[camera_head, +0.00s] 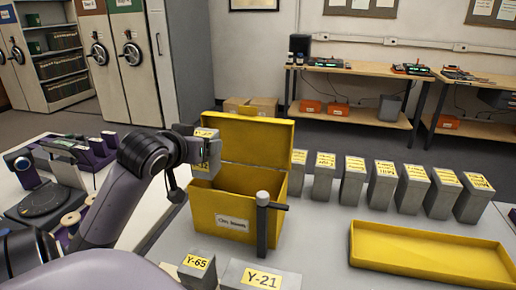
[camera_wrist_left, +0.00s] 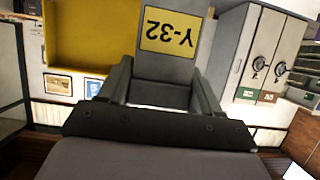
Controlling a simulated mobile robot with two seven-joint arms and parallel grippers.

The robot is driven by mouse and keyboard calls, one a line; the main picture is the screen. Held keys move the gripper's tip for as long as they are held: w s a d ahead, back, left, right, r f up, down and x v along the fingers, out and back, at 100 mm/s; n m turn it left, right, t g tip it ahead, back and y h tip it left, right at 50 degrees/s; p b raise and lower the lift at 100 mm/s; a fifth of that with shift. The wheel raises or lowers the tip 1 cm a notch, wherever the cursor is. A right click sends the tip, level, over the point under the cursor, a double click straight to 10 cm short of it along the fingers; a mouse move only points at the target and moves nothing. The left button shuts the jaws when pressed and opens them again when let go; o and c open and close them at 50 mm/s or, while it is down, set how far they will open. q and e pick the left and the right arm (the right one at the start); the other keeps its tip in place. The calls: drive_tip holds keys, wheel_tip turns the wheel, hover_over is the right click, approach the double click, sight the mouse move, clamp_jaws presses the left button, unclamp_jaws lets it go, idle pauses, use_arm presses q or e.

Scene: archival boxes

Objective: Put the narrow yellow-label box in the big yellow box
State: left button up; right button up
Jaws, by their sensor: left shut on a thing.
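The big yellow box (camera_head: 222,208) stands on the table with its lid raised at the back and a white label on its front. My left gripper (camera_head: 190,140) is shut on a narrow grey box (camera_head: 206,168) with yellow labels. It is held at the left side of the big box's opening, by the lid's left edge; I cannot tell whether its lower end is inside the rim. In the left wrist view the narrow box's label reads Y-32 (camera_wrist_left: 172,32), upside down, between the fingers (camera_wrist_left: 160,88), with the yellow box (camera_wrist_left: 85,45) at upper left. My right gripper is not in view.
A dark post (camera_head: 262,225) with a side handle stands before the big box. Grey boxes Y-65 (camera_head: 197,268) and Y-21 (camera_head: 260,277) are at the front. Several grey boxes (camera_head: 383,188) line the back right, behind a shallow yellow tray (camera_head: 430,255).

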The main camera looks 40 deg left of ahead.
use_arm(q)
drive_tip(key=w+d, duration=0.2)
drive_tip(key=w, duration=0.2)
drive_tip(key=w+d+f+p, duration=0.1)
drive_tip(key=w+d, duration=0.2)
drive_tip(key=w+d+p, duration=0.1)
drive_tip(key=w+d, duration=0.1)
drive_tip(key=w, duration=0.2)
drive_tip(key=shift+w+d+f, duration=0.2)
drive_tip(key=shift+w+d, duration=0.1)
drive_tip(key=shift+d, duration=0.05)
drive_tip(key=shift+f, duration=0.1)
drive_tip(key=shift+f, duration=0.5)
drive_tip(key=o, duration=1.2)
